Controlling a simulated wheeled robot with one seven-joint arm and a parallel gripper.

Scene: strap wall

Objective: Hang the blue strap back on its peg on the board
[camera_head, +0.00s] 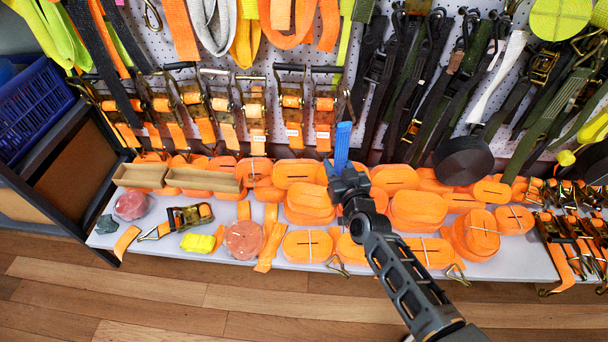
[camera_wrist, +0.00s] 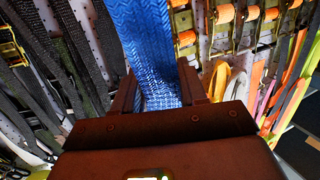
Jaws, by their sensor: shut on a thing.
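The blue strap (camera_head: 342,143) stands up from the jaws of my gripper (camera_head: 346,172) in the head view. In the wrist view the blue woven strap (camera_wrist: 146,45) fills the space between the fingers of my gripper (camera_wrist: 158,92), which is shut on it. The strap is in front of the lower part of the pegboard (camera_head: 275,57), above the shelf of orange rolls. I cannot tell whether the strap touches anything behind it. I cannot make out which peg is its own.
Orange strap rolls (camera_head: 310,204) crowd the white shelf (camera_head: 190,262). Ratchets (camera_head: 291,105) hang to the left of the strap and dark straps (camera_head: 375,85) to the right. A blue crate (camera_head: 37,108) stands at the far left. The wooden floor in front is clear.

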